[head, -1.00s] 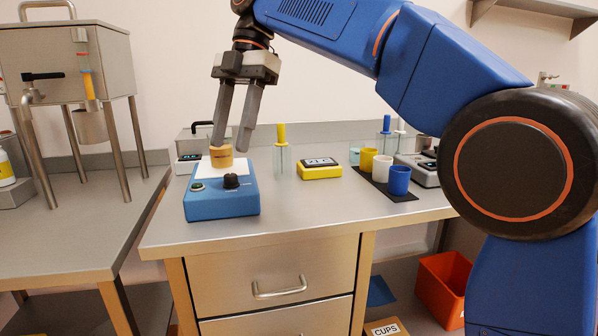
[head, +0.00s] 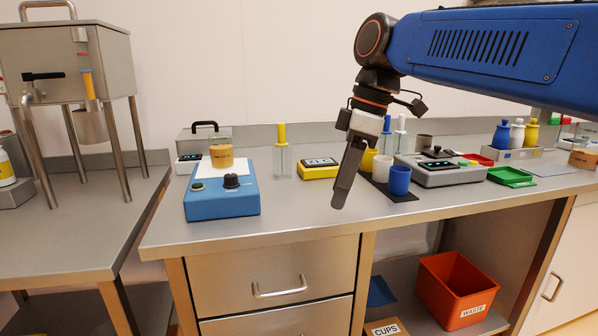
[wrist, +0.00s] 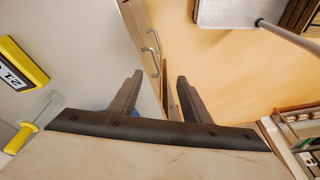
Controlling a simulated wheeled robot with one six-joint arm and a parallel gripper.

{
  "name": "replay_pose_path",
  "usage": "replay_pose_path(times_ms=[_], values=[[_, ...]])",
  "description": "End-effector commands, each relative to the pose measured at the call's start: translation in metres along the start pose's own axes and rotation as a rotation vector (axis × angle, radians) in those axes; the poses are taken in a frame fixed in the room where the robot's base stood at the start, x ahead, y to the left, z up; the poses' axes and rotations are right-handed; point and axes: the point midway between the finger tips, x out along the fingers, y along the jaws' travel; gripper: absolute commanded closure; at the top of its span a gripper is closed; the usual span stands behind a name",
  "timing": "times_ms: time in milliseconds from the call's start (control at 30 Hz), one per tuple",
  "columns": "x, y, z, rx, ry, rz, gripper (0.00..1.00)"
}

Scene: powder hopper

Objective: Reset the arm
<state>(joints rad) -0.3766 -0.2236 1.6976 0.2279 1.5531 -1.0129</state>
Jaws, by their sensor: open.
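My gripper (head: 340,190) hangs from my blue arm over the front middle of the steel bench, its fingers pointing down and seen edge-on in the head view. In the wrist view its two fingers (wrist: 158,85) stand apart with nothing between them; the bench's front edge and the floor lie beyond. The gripper is in front of the yellow timer (head: 317,169) and left of the blue cup (head: 399,180). An orange-tan jar (head: 221,156) stands on the blue device (head: 222,192) at the left, clear of my gripper.
A yellow-topped clear tube (head: 282,155) stands behind the gripper's left. White and yellow cups stand on a black mat (head: 400,195). A grey scale (head: 445,172), green tray (head: 511,177) and bottles are to the right. A steel hopper (head: 65,60) stands on the left bench. The front middle bench is clear.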

Motion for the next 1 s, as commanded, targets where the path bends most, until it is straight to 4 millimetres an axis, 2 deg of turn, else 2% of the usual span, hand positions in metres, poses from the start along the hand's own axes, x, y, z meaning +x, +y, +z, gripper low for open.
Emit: replay_pose_path(times_ms=[33,100,367,600,800,1000], values=[[0.006,-0.005,0.021,0.079,-0.001,0.028,0.56],[0.016,-0.01,0.046,0.191,-0.001,0.064,0.56],[0.063,-0.036,0.137,0.594,0.019,0.206,0.56],[0.118,-0.07,0.215,0.946,0.063,0.336,0.56],[0.164,-0.097,0.265,1.186,0.113,0.428,0.56],[0.188,-0.111,0.287,1.302,0.144,0.473,0.56]])
